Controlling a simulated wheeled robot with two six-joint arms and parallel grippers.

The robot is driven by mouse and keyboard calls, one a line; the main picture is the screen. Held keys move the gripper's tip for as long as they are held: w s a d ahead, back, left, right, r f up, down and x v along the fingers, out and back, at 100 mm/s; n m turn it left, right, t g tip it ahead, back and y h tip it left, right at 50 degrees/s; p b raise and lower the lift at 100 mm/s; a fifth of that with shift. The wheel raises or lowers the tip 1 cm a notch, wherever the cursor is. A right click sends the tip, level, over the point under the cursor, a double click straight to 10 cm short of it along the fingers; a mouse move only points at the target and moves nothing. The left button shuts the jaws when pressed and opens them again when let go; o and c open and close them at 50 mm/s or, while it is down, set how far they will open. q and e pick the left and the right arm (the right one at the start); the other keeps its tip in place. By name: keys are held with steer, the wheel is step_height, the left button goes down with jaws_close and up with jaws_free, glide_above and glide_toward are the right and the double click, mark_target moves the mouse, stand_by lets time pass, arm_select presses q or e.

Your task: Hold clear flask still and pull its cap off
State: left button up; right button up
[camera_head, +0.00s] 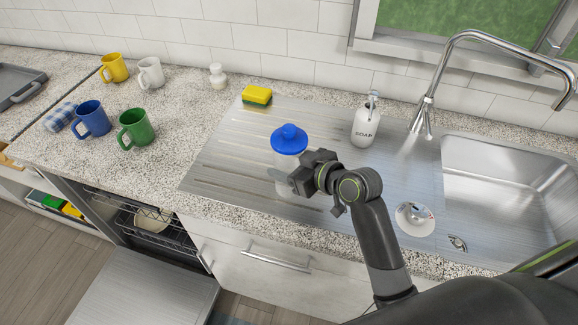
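The clear flask (286,161) stands upright on the ribbed steel drainboard, with its blue cap (289,139) on top. My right gripper (284,180) comes in from the right at the flask's lower body. One finger shows across the front of the flask, and the other finger is hidden. I cannot tell whether the fingers touch or grip the flask. My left gripper is not in view.
A white soap bottle (364,126) stands right of the flask, and a yellow sponge (257,95) lies behind it. Several mugs, including a green one (136,128), stand on the left counter. The drainboard left of the flask is clear.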

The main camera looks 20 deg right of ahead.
mark_target(295, 136)
step_height(295, 136, up, 9)
steer(key=shift+r, duration=0.2)
steer(key=o, duration=0.3)
steer(key=c, duration=0.7)
steer(key=shift+o, duration=0.2)
